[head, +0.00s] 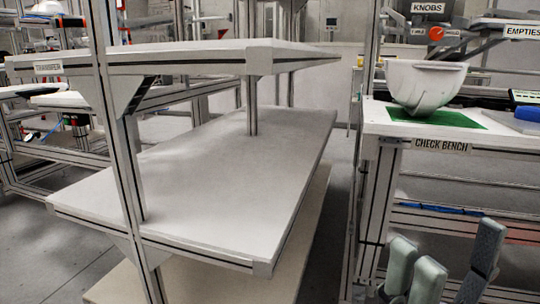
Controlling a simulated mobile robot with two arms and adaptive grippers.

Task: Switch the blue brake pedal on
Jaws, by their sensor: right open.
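I cannot make out a blue brake pedal for certain. A flat blue strip (440,209) lies low under the check bench, and a small blue object (526,113) sits at the right end of the bench top; I cannot tell whether either is the pedal. My right gripper (453,252) is at the bottom right, its grey fingers pointing up and spread apart, with nothing between them. It shows in front of and below the check bench. My left gripper is not in view.
The check bench (385,122) carries a white helmet shell (425,85) on a green mat (458,118). At left, the transfer rack's upper shelf (200,58) and lower shelf (230,180) are empty. Grey floor (330,245) shows between rack and bench.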

